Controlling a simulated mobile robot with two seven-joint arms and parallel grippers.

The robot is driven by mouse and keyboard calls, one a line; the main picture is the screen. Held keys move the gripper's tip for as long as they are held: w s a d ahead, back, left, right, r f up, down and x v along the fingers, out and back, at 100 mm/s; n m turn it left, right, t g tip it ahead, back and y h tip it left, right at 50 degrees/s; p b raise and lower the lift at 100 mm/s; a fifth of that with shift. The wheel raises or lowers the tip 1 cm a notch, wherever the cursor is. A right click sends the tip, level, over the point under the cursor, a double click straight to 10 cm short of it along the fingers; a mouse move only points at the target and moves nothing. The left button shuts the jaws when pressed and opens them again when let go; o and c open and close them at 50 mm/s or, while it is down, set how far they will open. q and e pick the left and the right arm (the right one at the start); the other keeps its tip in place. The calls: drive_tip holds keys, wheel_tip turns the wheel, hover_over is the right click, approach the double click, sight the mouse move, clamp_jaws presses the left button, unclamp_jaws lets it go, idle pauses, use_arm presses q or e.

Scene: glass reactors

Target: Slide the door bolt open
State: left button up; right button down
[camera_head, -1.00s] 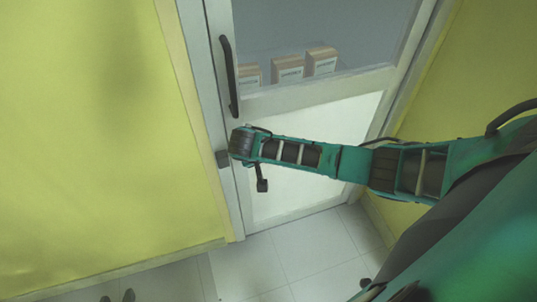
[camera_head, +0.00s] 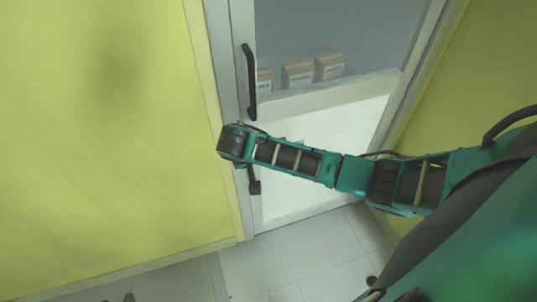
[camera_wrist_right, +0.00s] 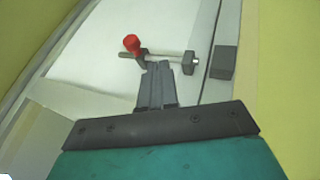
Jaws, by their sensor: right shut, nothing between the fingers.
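The door bolt shows in the right wrist view: a thin grey rod (camera_wrist_right: 158,56) with a red knob (camera_wrist_right: 132,43) near its left end. It runs through a dark bracket (camera_wrist_right: 190,63) on the white door panel. The rod's pale right end stops short of the dark catch block (camera_wrist_right: 222,63), with a gap between. My right gripper (camera_wrist_right: 158,67) is shut and empty. Its fingertips are just below the rod, right of the knob; I cannot tell if they touch it. In the head view my right wrist hides the bolt and fingers. My left gripper is out of view.
The door (camera_head: 325,120) appears shut, with a dark vertical handle (camera_head: 249,82) above my wrist and a window in its upper part. Boxes (camera_head: 298,74) show behind the glass. Yellow walls stand on both sides.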

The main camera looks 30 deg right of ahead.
drive_tip(key=shift+v, duration=1.5)
drive_tip(key=shift+f, duration=0.1)
drive_tip(key=s+a+f+n+t+y, duration=0.35)
drive_tip(key=s+a+f+y, duration=0.4)
drive_tip(key=a, duration=0.25)
drive_tip(key=s+d+r+n+t, duration=0.2)
drive_tip(key=s+d+r+t, duration=0.1)
drive_tip(key=s, duration=0.4)
drive_tip(key=shift+s+r+t, duration=0.15)
drive_tip(key=shift+r+t, duration=0.1)
drive_tip(key=shift+t, duration=0.3)
drive_tip(key=shift+d+y, duration=0.2)
drive_tip(key=shift+y, duration=0.05)
